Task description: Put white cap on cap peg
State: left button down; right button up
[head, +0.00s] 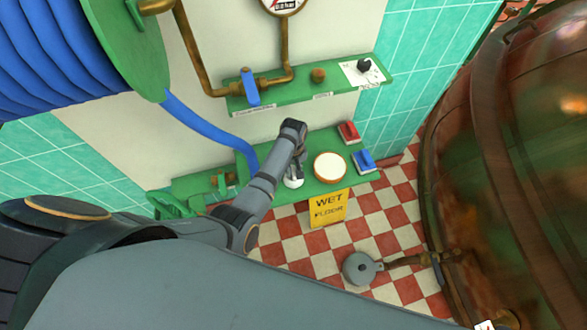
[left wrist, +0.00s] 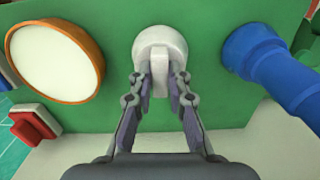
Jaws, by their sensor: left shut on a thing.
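The white cap (head: 293,182) is at the lower green panel (head: 322,141), just left of the round white dial. My left gripper (head: 298,165) reaches down to it. In the left wrist view, the gripper (left wrist: 160,82) is shut on the raised grip of the white cap (left wrist: 159,42). The cap's round face is close against the green panel (left wrist: 200,115); its underside and any peg behind it are hidden, so I cannot tell whether it is seated. My right gripper is not in view.
The round white dial (left wrist: 55,62) is left of the cap, and a blue hose end (left wrist: 262,60) is right of it. Red (head: 348,132) and blue (head: 364,160) switches sit near the dial. A yellow wet-floor sign (head: 328,208) hangs below. The copper kettle (head: 520,150) fills the right.

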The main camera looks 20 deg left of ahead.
pick_arm(q)
jog(key=shift+f, duration=0.1)
jog(key=c, duration=1.2)
grip_release()
jog(key=shift+r, duration=0.25)
notch_tip(320, 180, up, 7)
